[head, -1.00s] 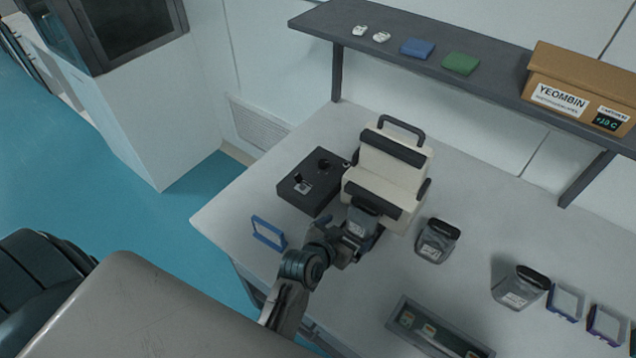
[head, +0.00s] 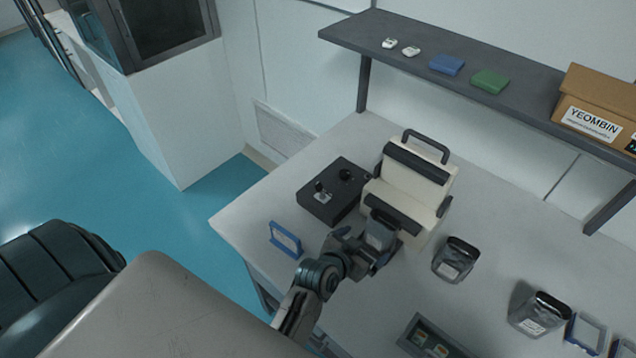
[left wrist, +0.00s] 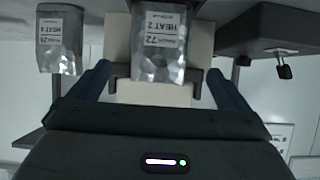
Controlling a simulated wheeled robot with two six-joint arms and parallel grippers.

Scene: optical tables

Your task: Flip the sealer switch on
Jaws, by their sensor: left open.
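The sealer (head: 406,188) is a cream machine with dark bars and a handle, standing on the table. A black box (head: 335,190) at its left carries a small switch lever (head: 320,187) and a round knob (head: 346,174). The box shows at the right of the left wrist view (left wrist: 280,28), which looks upside down, with a lever (left wrist: 283,70). My left gripper (head: 372,255) is open at the sealer's front. A silver pouch labelled HEAT 2 (left wrist: 163,45) appears between its spread fingers (left wrist: 165,85); contact is unclear. My right gripper is out of view.
More pouches (head: 455,260) (head: 538,314) stand to the right. A blue frame (head: 285,239) stands near the table's left edge. A tray (head: 412,343) lies in front. A shelf (head: 480,72) with small items and a cardboard box (head: 597,105) runs above the back.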

